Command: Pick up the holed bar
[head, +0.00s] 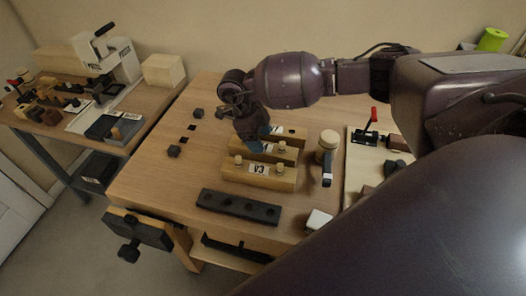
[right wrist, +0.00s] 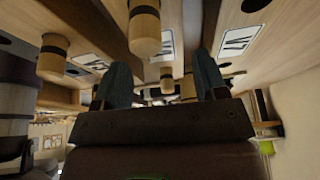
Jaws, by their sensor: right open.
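The holed bar (head: 238,207) is a dark, flat bar with several round holes along its top. It lies on the bench near the front edge in the head view, in front of the pegged wooden blocks. My right gripper (head: 255,142) is above or among the wooden blocks, well behind the bar and apart from it. In the right wrist view its two blue-grey fingers (right wrist: 163,82) are spread apart, with nothing clearly held between them. I cannot make out the bar in that view. My left gripper is not in view.
A pegged wooden block marked V3 (head: 259,176) stands just behind the bar, with more blocks behind it. A wooden mallet-like piece (head: 328,143) and a white block (head: 319,220) are to the right. A vise (head: 138,229) is on the front edge.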

